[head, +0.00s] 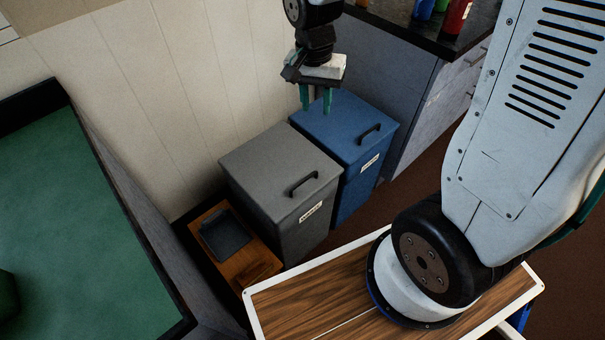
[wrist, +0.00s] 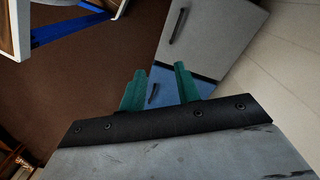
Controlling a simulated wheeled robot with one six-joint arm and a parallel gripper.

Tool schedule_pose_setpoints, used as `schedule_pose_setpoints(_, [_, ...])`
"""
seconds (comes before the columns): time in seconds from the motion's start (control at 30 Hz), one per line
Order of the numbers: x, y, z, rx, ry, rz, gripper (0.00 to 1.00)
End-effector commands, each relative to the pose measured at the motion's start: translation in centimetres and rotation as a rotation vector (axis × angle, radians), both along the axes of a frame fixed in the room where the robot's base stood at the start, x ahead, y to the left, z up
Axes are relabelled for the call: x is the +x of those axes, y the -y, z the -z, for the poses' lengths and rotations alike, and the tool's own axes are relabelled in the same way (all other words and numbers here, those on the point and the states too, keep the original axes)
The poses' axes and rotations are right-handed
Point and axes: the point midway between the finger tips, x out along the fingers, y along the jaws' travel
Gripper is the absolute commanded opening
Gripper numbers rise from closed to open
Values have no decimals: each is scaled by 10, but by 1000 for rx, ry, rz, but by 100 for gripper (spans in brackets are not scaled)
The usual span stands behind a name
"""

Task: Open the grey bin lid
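The grey bin (head: 292,212) stands in the middle of the head view with its lid (head: 280,167) shut flat. A dark bar handle (head: 304,184) sits near the lid's front edge. In the wrist view the grey lid (wrist: 222,42) and its handle (wrist: 179,25) show at the top, beyond the fingertips. My gripper (head: 316,110) points down above the back of the blue bin's lid, behind and right of the grey lid. Its green fingers are apart with nothing between them, and they also show in the wrist view (wrist: 160,69). It is apart from the grey handle.
The blue bin (head: 347,127) stands close beside the grey one, its lid shut. A wooden box with a dark tray (head: 225,234) is left of the grey bin. A counter (head: 415,35) with bottles stands behind right. A panelled wall (head: 150,90) runs behind the bins.

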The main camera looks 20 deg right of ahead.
Motion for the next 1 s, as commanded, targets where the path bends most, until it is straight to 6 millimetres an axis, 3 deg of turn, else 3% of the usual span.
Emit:
schedule_pose_setpoints(0.03, [11, -2, 25, -7, -23, 52, 32])
schedule_pose_setpoints(0.2, [38, -10, 103, -34, -61, 243, 32])
schedule_pose_setpoints(0.4, [50, -17, 185, -66, -89, 428, 32])
schedule_pose_setpoints(0.53, [51, -19, 217, -78, -98, 499, 32])
schedule_pose_setpoints(1.0, [41, -17, 280, -86, -104, 537, 32])
